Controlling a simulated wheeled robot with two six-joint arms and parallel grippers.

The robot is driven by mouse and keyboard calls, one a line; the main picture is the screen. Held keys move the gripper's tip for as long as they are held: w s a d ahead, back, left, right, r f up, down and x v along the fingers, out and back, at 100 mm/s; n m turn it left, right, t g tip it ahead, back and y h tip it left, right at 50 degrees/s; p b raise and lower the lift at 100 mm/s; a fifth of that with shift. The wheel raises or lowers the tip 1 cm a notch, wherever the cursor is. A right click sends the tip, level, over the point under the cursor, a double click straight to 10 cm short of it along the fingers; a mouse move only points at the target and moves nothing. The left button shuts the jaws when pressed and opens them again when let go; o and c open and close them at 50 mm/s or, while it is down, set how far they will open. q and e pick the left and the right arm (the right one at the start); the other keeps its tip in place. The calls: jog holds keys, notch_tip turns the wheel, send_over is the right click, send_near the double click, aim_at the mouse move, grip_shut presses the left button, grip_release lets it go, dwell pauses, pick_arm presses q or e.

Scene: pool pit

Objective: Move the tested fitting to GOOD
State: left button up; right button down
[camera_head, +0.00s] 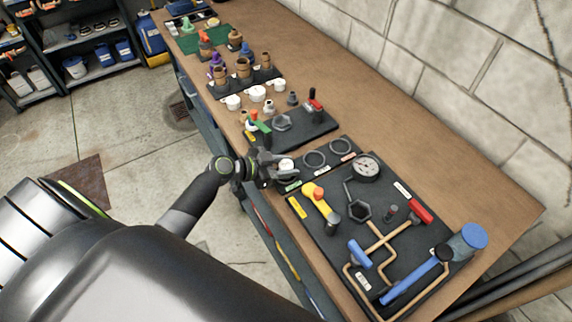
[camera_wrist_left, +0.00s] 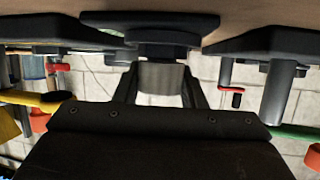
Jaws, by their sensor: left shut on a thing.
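My left gripper (camera_head: 284,166) is shut on a small pale fitting (camera_head: 287,164) at the left end of a narrow dark strip (camera_head: 327,165). In the left wrist view the fitting (camera_wrist_left: 161,78) is a grey cylinder between the fingers, close to dark flat parts of the fixtures. I cannot tell whether it touches the strip. A small green label (camera_head: 292,186) lies just in front of the gripper; its text is too small to read. Two dark rings (camera_head: 314,159) and (camera_head: 341,146) mark spots to the right on the strip. My right gripper is not in view.
A dark test board (camera_head: 330,246) with a gauge (camera_head: 366,167), yellow valve (camera_head: 314,198), copper pipes and blue handles fills the near bench. Behind the gripper stands another dark board (camera_head: 310,128) with green and red handles. White cups (camera_head: 257,94) stand farther back. Bare wood lies along the wall.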

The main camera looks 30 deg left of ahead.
pick_arm(q)
jog(key=shift+f, duration=0.15)
jog(key=o, duration=1)
jog(key=shift+r, duration=0.25)
jog(key=shift+s+a, duration=0.15)
jog(key=b+v, duration=0.4)
jog(key=v, duration=0.7)
jog(key=shift+s+a+r+b, duration=0.1)
jog(key=shift+s+b, duration=0.1)
jog(key=shift+b, duration=0.2)
